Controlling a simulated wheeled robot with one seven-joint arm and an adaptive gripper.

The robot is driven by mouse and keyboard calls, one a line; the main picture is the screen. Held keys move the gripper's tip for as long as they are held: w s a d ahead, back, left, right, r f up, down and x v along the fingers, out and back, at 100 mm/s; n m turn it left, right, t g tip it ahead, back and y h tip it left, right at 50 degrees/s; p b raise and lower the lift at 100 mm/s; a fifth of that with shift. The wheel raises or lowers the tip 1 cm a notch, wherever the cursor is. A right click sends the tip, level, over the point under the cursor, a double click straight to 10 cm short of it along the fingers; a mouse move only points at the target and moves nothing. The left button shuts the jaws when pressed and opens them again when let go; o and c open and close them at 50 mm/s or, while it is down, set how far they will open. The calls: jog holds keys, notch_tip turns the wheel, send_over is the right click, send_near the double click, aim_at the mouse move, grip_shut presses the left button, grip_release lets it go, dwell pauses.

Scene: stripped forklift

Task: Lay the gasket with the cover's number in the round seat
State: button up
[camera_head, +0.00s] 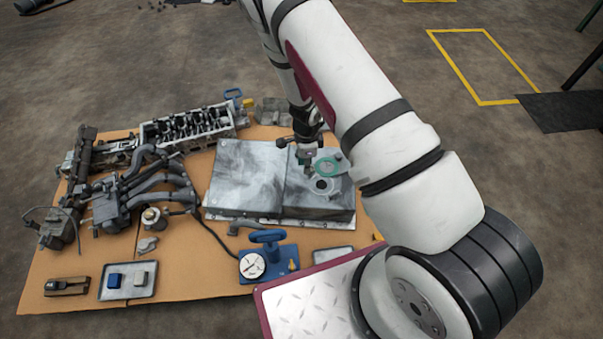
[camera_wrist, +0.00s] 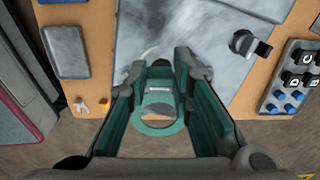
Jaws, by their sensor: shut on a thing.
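My gripper (camera_head: 308,158) is shut on a green ring-shaped gasket (camera_head: 328,167), held at its edge, above the right part of the grey metal plates. No number is readable on gasket or cover.
A blue-handled gauge unit (camera_head: 266,258) stands in front of the plates (camera_head: 242,178). An engine block (camera_head: 188,128) and manifold pipes (camera_head: 160,180) fill the left. A tray (camera_wrist: 291,78) with several knobs shows at right.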

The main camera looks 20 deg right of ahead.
notch_tip(320, 180, down, 4)
jog(key=w+f+m+b, duration=0.1)
jog(key=w+m+b, duration=0.1)
jog(key=m+b, duration=0.1)
jog(key=b, duration=0.4)
send_over(302, 184)
jog(key=shift+d+f, duration=0.1)
jog(key=shift+f, duration=2.55)
jog(key=shift+f+n, duration=0.2)
jog(key=shift+n, duration=0.1)
jog(key=shift+f+b, duration=0.35)
jog(key=shift+b, duration=0.1)
jog(key=shift+f, duration=0.25)
jog(key=o, duration=1)
jog(key=shift+f, duration=0.15)
